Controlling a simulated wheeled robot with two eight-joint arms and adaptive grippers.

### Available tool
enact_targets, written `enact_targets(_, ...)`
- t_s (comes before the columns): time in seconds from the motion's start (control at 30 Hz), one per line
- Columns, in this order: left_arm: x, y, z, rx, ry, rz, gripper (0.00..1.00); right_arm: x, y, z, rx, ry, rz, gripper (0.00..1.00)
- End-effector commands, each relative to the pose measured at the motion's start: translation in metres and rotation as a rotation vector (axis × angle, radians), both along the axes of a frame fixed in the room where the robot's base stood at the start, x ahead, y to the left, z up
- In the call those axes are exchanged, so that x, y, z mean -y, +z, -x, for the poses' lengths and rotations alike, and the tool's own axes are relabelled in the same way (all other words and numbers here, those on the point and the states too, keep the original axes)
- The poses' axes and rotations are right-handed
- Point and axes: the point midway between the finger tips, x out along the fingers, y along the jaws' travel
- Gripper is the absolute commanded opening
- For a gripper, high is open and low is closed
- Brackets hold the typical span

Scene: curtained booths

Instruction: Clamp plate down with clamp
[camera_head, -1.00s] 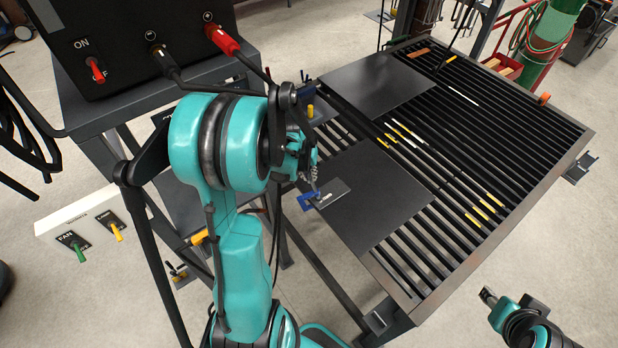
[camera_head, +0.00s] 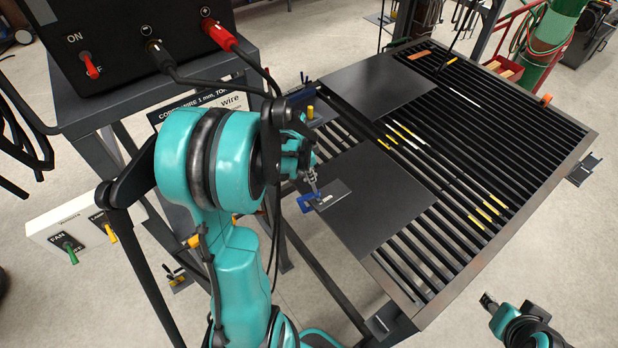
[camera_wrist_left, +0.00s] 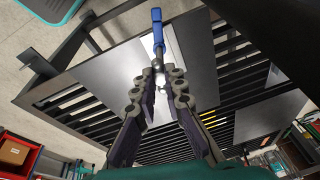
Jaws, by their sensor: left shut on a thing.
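Two flat dark plates lie on a slatted table (camera_head: 470,225): a near plate (camera_head: 375,205) and a far plate (camera_head: 375,85). A clamp with a blue body (camera_head: 308,203) sits at the near plate's left edge, beside a small grey flat piece (camera_head: 334,192) on the plate. My left gripper (camera_head: 311,180) is shut on the clamp's metal part. In the left wrist view, the fingers (camera_wrist_left: 160,80) close around it, with the blue part (camera_wrist_left: 157,30) beyond them. Whether the clamp presses on the plate is unclear. My right gripper (camera_head: 488,300) is apart, at lower right; its jaws are unclear.
Another blue clamp with a yellow grip (camera_head: 310,112) is by the far plate's left corner. Yellow-marked rods (camera_head: 487,212) lie on the slats. A black power box (camera_head: 130,40) with cables and a white switch box (camera_head: 75,228) stand at left.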

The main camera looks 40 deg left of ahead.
Motion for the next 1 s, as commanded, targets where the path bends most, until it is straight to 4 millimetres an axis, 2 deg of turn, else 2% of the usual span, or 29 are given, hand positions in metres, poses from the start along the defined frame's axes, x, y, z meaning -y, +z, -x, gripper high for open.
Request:
enact_targets(0.13,0.000,-0.001,0.001,0.000,-0.117,-0.030,0.00,0.000,-0.003,0.000,0.000,0.000,0.000,0.39)
enact_targets(0.5,0.000,-0.001,0.002,0.001,-0.172,-0.045,0.00,0.000,-0.004,0.000,0.000,0.000,0.000,0.39)
enact_targets(1.0,0.000,-0.002,0.003,0.021,-0.984,-0.249,0.00,0.000,-0.021,0.000,0.000,0.000,0.000,0.39)
